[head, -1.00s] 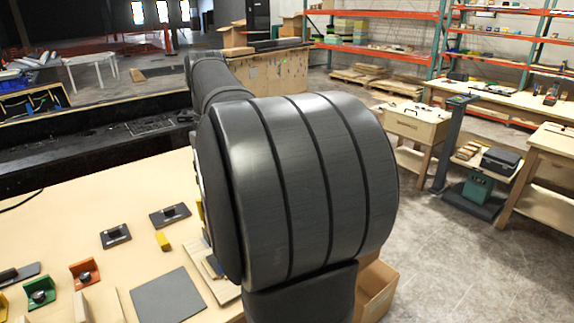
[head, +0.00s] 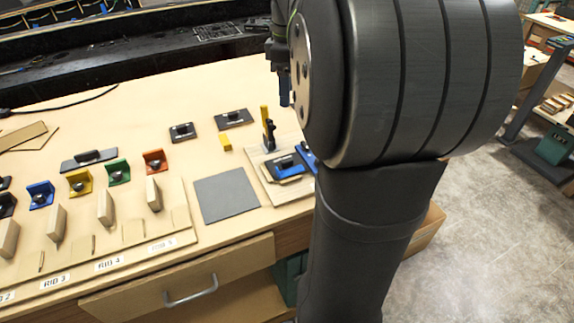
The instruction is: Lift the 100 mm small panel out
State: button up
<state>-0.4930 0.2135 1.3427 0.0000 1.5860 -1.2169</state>
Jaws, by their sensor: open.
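Dark flat panels with raised black handles lie on the wooden bench: a small one (head: 182,131), a slightly wider one (head: 234,118), and a long one (head: 90,159) further left. I cannot tell by marking which is 100 mm. A blue piece with a dark top (head: 287,166) sits on a pale wooden board (head: 268,186), beside an upright yellow-and-black clamp (head: 267,128). My gripper (head: 285,90) shows only partly, its finger above the bench behind the clamp; my large arm joint hides the rest. It is open, and I see nothing held.
A grey mat (head: 226,195) lies left of the board. A yellow block (head: 224,142) is near the panels. Coloured angle brackets (head: 117,172) and upright wooden ribs (head: 153,194) stand at left. A drawer (head: 185,285) is below the front edge.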

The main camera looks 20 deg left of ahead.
jog(key=f+m, duration=0.2)
jog(key=m, duration=0.9)
send_over(286, 160)
jog(key=f, duration=1.3)
jog(key=shift+w+d, duration=0.15)
jog(key=shift+d, duration=0.25)
jog(key=shift+a+f, duration=0.2)
jog(key=shift+f, duration=1.15)
jog(key=shift+a+f, duration=0.15)
jog(key=shift+f, duration=1.2)
jog(key=c, duration=1.1)
